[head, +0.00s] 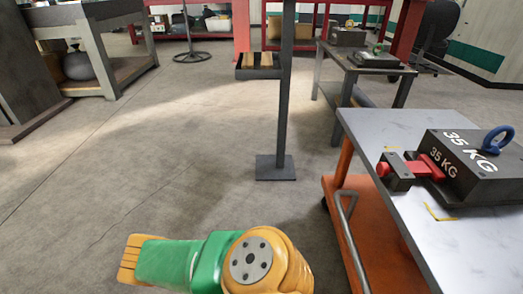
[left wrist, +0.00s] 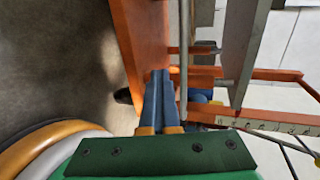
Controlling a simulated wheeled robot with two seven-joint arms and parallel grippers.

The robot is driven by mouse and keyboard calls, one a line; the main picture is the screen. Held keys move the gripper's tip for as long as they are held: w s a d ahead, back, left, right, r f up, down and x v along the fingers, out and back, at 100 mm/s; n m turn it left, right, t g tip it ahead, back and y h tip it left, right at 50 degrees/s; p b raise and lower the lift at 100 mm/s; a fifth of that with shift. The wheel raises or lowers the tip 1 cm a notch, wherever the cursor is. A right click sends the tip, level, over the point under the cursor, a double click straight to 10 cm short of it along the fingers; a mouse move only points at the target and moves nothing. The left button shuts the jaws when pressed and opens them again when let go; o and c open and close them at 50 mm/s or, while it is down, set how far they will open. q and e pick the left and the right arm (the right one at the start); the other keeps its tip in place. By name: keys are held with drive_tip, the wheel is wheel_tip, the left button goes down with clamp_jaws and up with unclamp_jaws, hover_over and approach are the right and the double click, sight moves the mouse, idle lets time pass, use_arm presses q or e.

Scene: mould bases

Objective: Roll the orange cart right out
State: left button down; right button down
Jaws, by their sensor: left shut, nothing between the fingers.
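The orange cart (head: 365,215) stands at the right of the head view, with a grey top and a grey bar handle (head: 352,245) on its near left side. Its orange frame (left wrist: 125,40) and the upright grey bar (left wrist: 184,55) also show in the left wrist view. My left gripper (left wrist: 159,75) is shut and empty, its fingertips close to the orange frame and left of the bar in the picture. Whether the fingers touch the cart I cannot tell. The head view shows an arm link of mine, but neither gripper.
A dark block marked 35 KG (head: 475,165), with a blue ring and a red clamp, sits on the cart top. A dark post (head: 283,100) on a square foot stands beyond. A second table (head: 365,62) is behind the cart. Floor (head: 150,170) to the left is clear.

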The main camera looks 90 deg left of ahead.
use_arm(q)
drive_tip(key=s, duration=0.6)
drive_tip(key=shift+s+a+b, duration=0.2)
drive_tip(key=shift+s+b, duration=0.1)
drive_tip(key=shift+b, duration=0.1)
drive_tip(key=c, duration=1.1)
unclamp_jaws()
